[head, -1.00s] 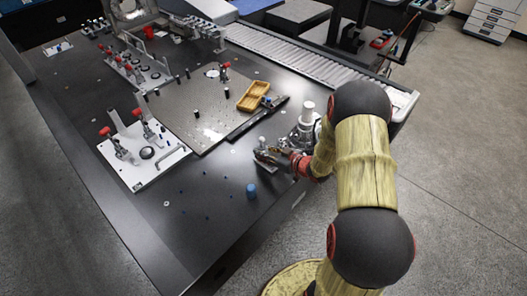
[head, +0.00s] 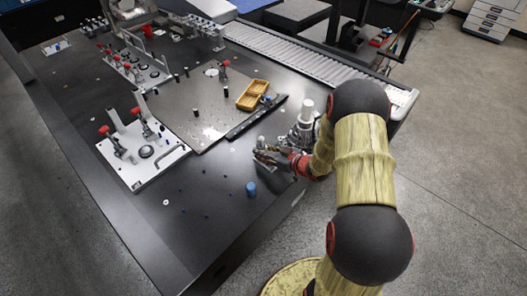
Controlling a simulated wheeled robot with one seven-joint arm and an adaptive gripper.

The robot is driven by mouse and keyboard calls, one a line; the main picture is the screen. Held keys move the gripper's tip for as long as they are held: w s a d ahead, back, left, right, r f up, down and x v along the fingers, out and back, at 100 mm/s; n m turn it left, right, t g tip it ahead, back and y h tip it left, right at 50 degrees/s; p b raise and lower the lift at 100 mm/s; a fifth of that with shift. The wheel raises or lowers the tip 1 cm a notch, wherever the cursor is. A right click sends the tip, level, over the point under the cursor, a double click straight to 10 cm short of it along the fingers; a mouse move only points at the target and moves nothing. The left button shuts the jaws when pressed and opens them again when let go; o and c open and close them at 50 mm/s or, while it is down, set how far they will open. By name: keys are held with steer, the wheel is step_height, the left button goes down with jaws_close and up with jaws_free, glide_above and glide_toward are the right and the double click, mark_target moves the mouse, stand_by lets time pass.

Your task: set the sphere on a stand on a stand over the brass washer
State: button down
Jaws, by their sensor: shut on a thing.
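My gripper (head: 264,155) is low over the near right edge of the dark table, at the end of my arm. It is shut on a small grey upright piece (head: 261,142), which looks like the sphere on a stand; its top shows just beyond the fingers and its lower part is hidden. I cannot clearly tell whether it touches the table. A small pale ring (head: 165,202) lies flat on the table at the lower left, well apart from my gripper. It may be the washer, but its brass colour cannot be made out.
A blue cylinder (head: 250,189) stands just below my gripper in the picture. A grey plate (head: 185,105), a yellow tray (head: 253,95) and a white clamp fixture (head: 143,155) lie farther off. The table's lower left is mostly clear.

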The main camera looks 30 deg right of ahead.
steer(key=c, duration=1.7)
jaws_free()
steer(key=o, duration=0.4)
steer(key=shift+s, duration=0.1)
steer(key=v, duration=1.1)
steer(key=shift+s+d+r, duration=0.2)
steer(key=shift+s+r, duration=0.05)
steer(key=shift+s, duration=0.05)
